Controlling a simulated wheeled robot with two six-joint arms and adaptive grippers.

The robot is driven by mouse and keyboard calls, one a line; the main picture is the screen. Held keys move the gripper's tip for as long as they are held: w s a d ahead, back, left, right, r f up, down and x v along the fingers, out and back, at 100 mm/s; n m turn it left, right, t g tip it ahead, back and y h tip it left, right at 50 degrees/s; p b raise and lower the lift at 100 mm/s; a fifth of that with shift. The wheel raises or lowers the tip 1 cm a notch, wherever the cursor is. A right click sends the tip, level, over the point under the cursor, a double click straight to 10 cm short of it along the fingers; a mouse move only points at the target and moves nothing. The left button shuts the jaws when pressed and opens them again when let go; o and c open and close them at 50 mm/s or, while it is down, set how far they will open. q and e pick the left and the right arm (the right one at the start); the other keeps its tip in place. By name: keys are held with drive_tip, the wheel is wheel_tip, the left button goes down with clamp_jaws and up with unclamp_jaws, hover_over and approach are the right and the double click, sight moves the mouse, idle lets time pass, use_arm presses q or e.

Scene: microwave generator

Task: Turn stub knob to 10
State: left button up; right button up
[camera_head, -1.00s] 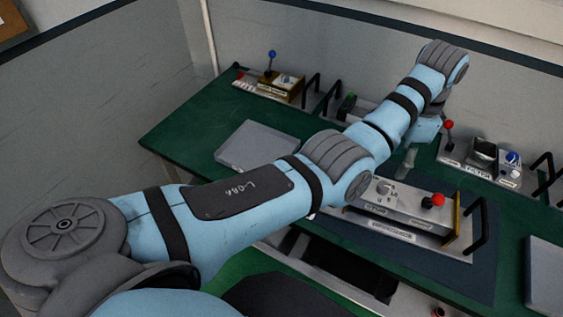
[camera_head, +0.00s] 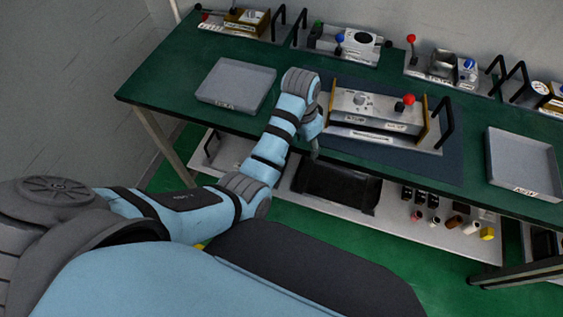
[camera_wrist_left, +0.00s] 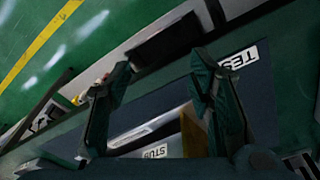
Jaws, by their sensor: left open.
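The silver central module (camera_head: 376,108) sits on the dark blue mat, with wooden end panels. A grey knob (camera_head: 360,99) stands on its top at the left, and a red ball lever (camera_head: 404,103) stands to its right. The reading at the knob is too small to tell. In the left wrist view a label reading STUB (camera_wrist_left: 155,153) shows beside a wooden panel (camera_wrist_left: 192,133), between the fingers. My left gripper (camera_head: 316,148) is just left of the module near the table's front edge; its fingers (camera_wrist_left: 160,90) are open and empty. My right gripper is out of view.
Black handles (camera_head: 445,122) stand at the module's right. An empty grey tray (camera_head: 236,84) lies left, another tray (camera_head: 524,163) lies right. More modules (camera_head: 345,41) line the back edge. A lower shelf (camera_head: 400,225) holds small parts.

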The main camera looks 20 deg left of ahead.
use_arm(q)
drive_tip(key=s+a+f+n, duration=0.1)
drive_tip(key=s+a+f, duration=0.3)
drive_tip(key=s, duration=0.1)
drive_tip(key=shift+s+n+t, duration=0.4)
drive_tip(key=shift+y, duration=0.3)
drive_tip(key=s+a+f+n+b, duration=0.1)
drive_tip(key=s+f, duration=0.3)
drive_tip(key=f, duration=0.4)
drive_tip(key=s+a+f+b, duration=0.15)
drive_tip(key=s+f, duration=0.25)
drive_tip(key=f, duration=0.5)
drive_tip(key=s+a+f+n+b, duration=0.1)
drive_tip(key=s+a+f, duration=0.1)
drive_tip(key=s+f, duration=0.45)
drive_tip(key=s+a+f+b, duration=0.1)
drive_tip(key=s+a+f, duration=0.1)
drive_tip(key=s+f, duration=0.4)
drive_tip(key=s+a+f+n+y+b, duration=0.1)
drive_tip(key=s+a+f, duration=0.2)
drive_tip(key=s+f, duration=0.4)
drive_tip(key=s, duration=0.8)
drive_tip(key=shift+s+a+f+g, duration=0.15)
drive_tip(key=shift+s+g, duration=0.25)
